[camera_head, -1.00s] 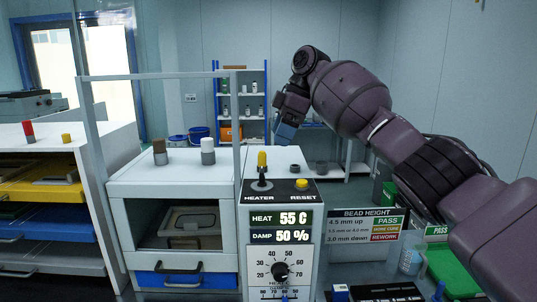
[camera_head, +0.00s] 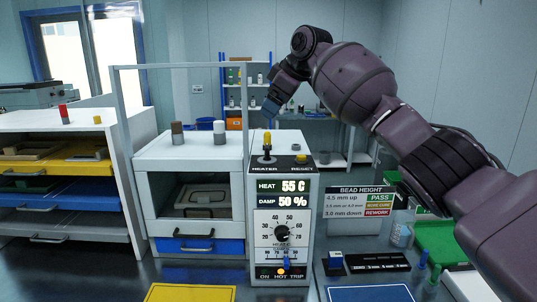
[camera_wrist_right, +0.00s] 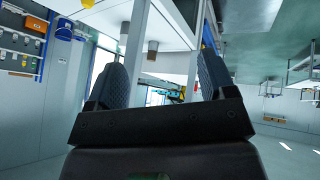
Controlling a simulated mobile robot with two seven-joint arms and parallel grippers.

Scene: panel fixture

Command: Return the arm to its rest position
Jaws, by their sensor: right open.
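My right arm comes in from the right in the head view. Its gripper (camera_head: 270,108) hangs in the air over the back of the white control panel fixture (camera_head: 306,207), touching nothing that I can see. In the right wrist view the two dark fingers (camera_wrist_right: 162,75) stand apart with nothing between them. The fixture has a heater switch (camera_head: 267,146), a reset button (camera_head: 301,158) and a dial (camera_head: 281,232). Its displays read HEAT 55 C and DAMP 50 %. My left gripper is not in view.
A white cabinet (camera_head: 190,151) with an upright frame stands left of the panel. A shelf unit with coloured trays (camera_head: 70,187) is further left. The bead height sign (camera_head: 352,216), a clear cup (camera_head: 401,235) and a green bin (camera_head: 440,243) are right. Yellow (camera_head: 190,293) and blue (camera_head: 370,293) mats lie in front.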

